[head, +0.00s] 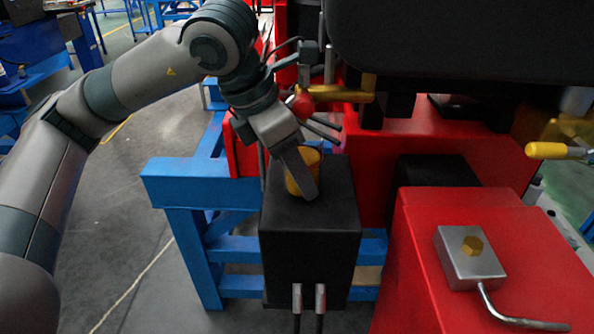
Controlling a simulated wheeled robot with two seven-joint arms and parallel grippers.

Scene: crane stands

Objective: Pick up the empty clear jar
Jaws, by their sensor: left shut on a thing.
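A small yellow, jar-like thing (304,160) stands upright at the top of a black block (310,245). I see no plainly clear jar, and I cannot tell whether this one is empty. My left gripper (307,180) reaches down from the upper left and is shut on the yellow thing. One finger crosses its front; the other finger is mostly hidden. I cannot tell whether the thing still touches the block. My right gripper is not in view.
A blue steel frame (170,185) stands left of the block. Red machine bodies (420,215) rise behind and to the right, with a metal clamp block (470,257) on the nearer one. A dark overhang (460,40) fills the upper right. Open floor lies at left.

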